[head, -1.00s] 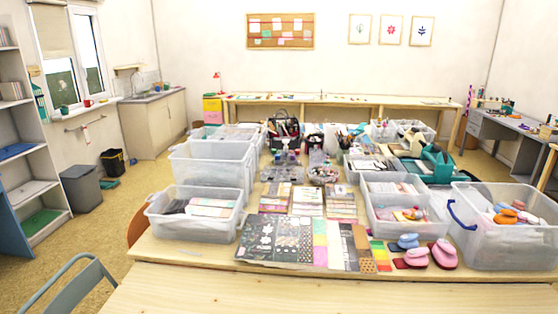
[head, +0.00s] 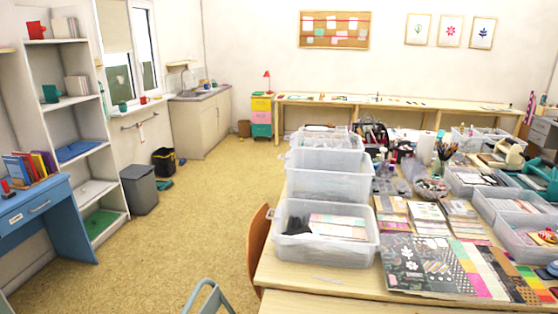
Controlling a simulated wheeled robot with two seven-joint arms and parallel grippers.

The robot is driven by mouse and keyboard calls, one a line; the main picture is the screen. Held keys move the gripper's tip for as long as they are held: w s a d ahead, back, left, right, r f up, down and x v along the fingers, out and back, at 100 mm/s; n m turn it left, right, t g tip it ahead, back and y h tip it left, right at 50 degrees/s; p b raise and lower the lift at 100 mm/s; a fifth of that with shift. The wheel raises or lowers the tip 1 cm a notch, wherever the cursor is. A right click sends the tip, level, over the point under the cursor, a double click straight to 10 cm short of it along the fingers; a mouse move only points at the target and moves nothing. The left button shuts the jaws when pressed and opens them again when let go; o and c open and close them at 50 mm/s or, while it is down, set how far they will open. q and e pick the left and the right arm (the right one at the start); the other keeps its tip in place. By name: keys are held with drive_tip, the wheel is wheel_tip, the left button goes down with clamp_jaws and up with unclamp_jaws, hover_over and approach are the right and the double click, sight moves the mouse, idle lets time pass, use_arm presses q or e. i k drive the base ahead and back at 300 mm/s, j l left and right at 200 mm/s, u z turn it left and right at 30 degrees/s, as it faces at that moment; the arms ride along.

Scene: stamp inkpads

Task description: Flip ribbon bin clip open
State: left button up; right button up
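Several clear plastic bins stand on the wooden worktable (head: 272,268). The nearest clear bin (head: 322,250) is at the table's left front corner and holds dark and pastel flat items. A taller clear bin (head: 328,182) stands right behind it, with another clear bin (head: 326,140) farther back. I cannot tell which of them is the ribbon bin, and no clip can be made out on them. Neither of my grippers is in view.
Patterned paper sheets (head: 430,268) cover the table's front right. An orange-brown chair (head: 259,245) stands at the table's left side, and a grey-green chair (head: 208,296) is in front. Open floor (head: 190,215) lies left, before a blue desk (head: 50,215) and grey waste bin (head: 140,188).

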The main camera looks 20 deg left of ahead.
sight(288, 155)
drive_tip(key=j+z, duration=0.1)
drive_tip(key=j, duration=1.35)
drive_tip(key=k+j+z, duration=0.1)
drive_tip(key=j, duration=1.35)
drive_tip(key=i+j, duration=0.15)
drive_tip(key=j, duration=0.25)
drive_tip(key=i+j, duration=0.1)
drive_tip(key=j, duration=0.3)
drive_tip(key=i+j+u, duration=0.1)
drive_tip(key=j, duration=0.35)
drive_tip(key=i+j, duration=0.2)
drive_tip(key=j, duration=0.2)
drive_tip(key=i+l, duration=0.15)
drive_tip(key=i, duration=0.2)
drive_tip(key=i+l+u, duration=0.1)
drive_tip(key=i, duration=0.3)
